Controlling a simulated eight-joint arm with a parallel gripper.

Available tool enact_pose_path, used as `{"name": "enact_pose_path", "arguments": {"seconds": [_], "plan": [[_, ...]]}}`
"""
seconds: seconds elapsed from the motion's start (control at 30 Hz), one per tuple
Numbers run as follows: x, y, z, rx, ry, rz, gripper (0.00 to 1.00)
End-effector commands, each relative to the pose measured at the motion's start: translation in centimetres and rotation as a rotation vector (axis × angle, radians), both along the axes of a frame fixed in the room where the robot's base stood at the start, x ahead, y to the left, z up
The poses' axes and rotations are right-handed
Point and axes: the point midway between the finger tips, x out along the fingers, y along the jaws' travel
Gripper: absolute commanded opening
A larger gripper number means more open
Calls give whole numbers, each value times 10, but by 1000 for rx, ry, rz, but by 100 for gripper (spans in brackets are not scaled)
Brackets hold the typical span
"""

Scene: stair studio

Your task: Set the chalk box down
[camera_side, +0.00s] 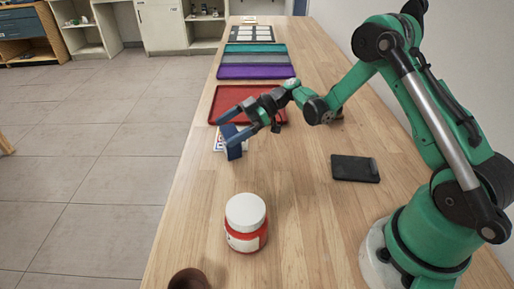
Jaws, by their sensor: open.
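A small dark blue box (234,150), which I take for the chalk box, is upright at the left side of the wooden table, in front of the red tray. My gripper (222,134) is open, with its two fingers spread at the box. One finger reaches past the box's far side and the other overlaps its near side. I cannot tell whether the fingers touch it. A white card with coloured print (218,145) lies flat, partly hidden behind the box. Whether the box's base rests on the card or the table is not clear.
A red tray (226,92) lies behind my gripper, with purple (254,72), grey and green trays beyond. A white-lidded red jar (246,224) stands in front, near a brown round thing (188,280). A black flat device (355,169) lies right. The middle table is clear.

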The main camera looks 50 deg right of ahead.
Motion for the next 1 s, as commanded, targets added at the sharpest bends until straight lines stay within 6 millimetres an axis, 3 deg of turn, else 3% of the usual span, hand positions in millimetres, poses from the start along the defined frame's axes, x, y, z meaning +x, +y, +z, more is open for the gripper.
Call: {"name": "enact_pose_path", "arguments": {"seconds": [0.3, 0.57, 0.73, 0.87, 1.0], "plan": [[-26, -66, 28, 0, 1, -8, 97], [-40, -97, 42, -1, 1, -4, 97], [-40, -88, 53, -33, 99, -44, 97], [-44, -62, 68, -116, 301, -161, 97], [-62, -33, 82, -235, 504, -366, 97]]}}
